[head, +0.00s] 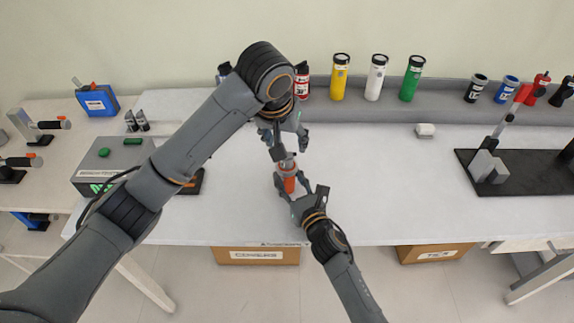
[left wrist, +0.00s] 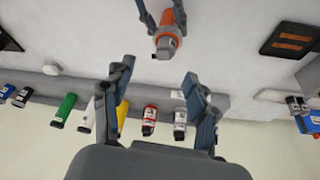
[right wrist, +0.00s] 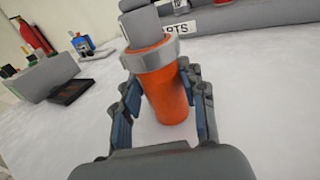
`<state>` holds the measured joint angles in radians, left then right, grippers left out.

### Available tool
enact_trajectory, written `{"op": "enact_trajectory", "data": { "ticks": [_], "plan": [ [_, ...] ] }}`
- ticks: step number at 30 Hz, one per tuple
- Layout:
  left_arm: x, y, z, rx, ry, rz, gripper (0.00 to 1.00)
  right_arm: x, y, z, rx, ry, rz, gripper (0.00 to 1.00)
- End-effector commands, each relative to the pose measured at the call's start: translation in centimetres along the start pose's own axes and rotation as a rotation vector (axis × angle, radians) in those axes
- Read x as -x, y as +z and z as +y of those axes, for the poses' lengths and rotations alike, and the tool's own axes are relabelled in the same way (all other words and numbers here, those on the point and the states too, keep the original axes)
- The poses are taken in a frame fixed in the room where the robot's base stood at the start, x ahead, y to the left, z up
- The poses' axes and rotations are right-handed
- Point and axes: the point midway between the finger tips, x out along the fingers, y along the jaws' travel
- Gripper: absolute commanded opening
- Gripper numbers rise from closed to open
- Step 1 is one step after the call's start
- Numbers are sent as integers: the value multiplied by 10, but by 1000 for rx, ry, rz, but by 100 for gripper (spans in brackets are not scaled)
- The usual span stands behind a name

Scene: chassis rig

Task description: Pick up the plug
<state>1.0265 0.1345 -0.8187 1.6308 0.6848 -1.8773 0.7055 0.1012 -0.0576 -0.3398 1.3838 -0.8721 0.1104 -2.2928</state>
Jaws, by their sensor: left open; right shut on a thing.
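The plug (head: 289,181) is an orange cylinder with a grey metal collar and a grey upper end. It stands roughly upright over the front middle of the white table. My right gripper (head: 297,187) is shut on its orange body; in the right wrist view a finger lies on each side of the plug (right wrist: 167,92). My left gripper (head: 290,150) is open and empty, just above and behind the plug's upper end. The left wrist view shows the plug (left wrist: 166,40) beyond the open left fingers (left wrist: 158,72), apart from them. Whether the plug's base touches the table is unclear.
Yellow (head: 340,78), white (head: 376,78) and green (head: 411,79) cylinders stand on the grey rear shelf. A grey box (head: 112,163) is at left, a black fixture plate (head: 530,180) at right. The table's middle right is clear.

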Motion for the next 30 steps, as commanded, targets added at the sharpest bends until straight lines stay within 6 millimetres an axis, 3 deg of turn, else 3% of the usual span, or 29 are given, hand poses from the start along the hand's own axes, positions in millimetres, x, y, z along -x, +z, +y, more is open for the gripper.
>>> {"op": "enact_trajectory", "data": {
  "ticks": [10, 21, 30],
  "plan": [
    [12, -5, 12, 260, -135, 19, 58, 0, -1, 0, 0, -1, 2, 0],
    [-44, -5, 4, 273, -141, 20, 58, 0, -1, 0, 0, -1, 1, 0],
    [-71, -6, -5, 272, -143, 20, 58, 0, -1, 0, 0, -1, 1, 0]
  ]
}}
